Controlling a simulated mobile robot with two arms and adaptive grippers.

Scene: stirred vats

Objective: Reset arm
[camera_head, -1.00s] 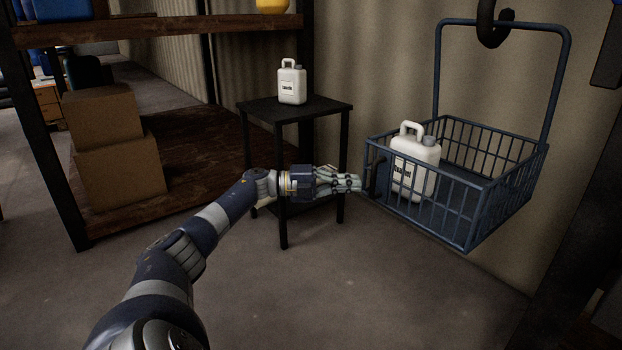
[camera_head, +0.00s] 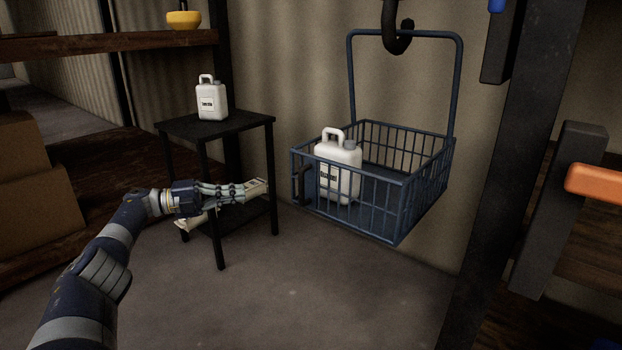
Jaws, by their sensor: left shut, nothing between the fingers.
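My left gripper (camera_head: 262,186) reaches in from the lower left. Its fingers are closed together with nothing between them. It is in front of the small black side table and to the left of the blue wire basket (camera_head: 419,212), apart from the basket. A white jug (camera_head: 338,183) with a dark label stands upright inside the basket, at its left end. Another white jug (camera_head: 212,104) stands upright on the black table (camera_head: 240,125). My right gripper is not in view.
The basket hangs from a dark hook (camera_head: 396,40) by the wall. Wooden shelving (camera_head: 110,46) with a yellow container (camera_head: 184,20) and cardboard boxes (camera_head: 35,200) stands at left. A dark post (camera_head: 510,170) and an orange object (camera_head: 598,183) are at right. The floor (camera_head: 290,290) in front is clear.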

